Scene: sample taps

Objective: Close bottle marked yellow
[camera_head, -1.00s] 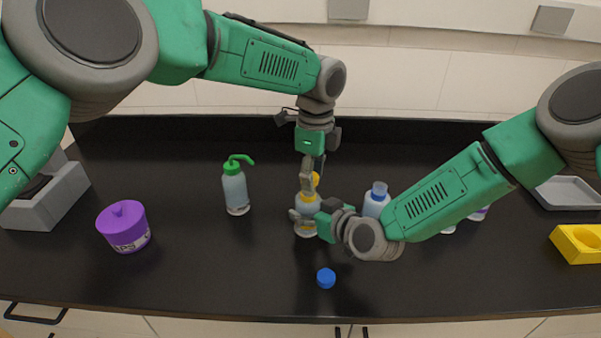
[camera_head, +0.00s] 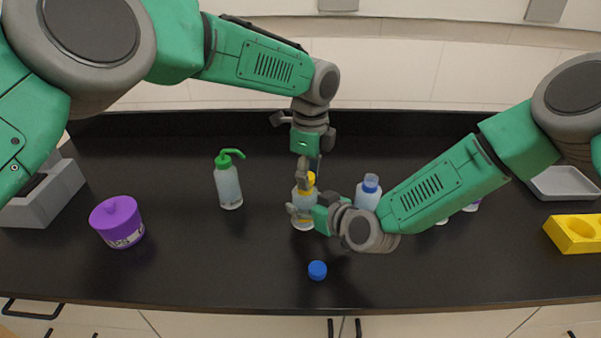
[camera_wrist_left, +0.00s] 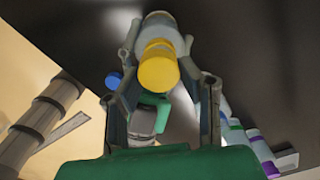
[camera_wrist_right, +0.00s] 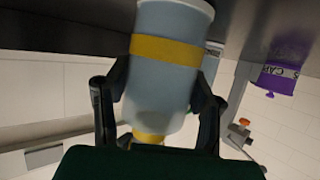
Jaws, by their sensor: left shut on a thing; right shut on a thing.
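The bottle marked yellow (camera_head: 303,215) is pale, with a yellow band that shows in the right wrist view (camera_wrist_right: 165,50). It stands upright on the black counter. My right gripper (camera_head: 308,215) is shut on its body from the right. My left gripper (camera_head: 308,181) points down from above and is shut on the yellow cap (camera_wrist_left: 159,67). The cap is at the bottle's mouth, in line with the body, and also shows in the right wrist view (camera_wrist_right: 148,136). The fingers partly hide the neck, so I cannot tell how far the cap is seated.
A loose blue cap (camera_head: 317,270) lies in front. A green-topped wash bottle (camera_head: 228,185) and a purple-lidded container (camera_head: 117,222) stand left. A yellow block (camera_head: 575,234) and grey tray (camera_head: 565,183) are far right.

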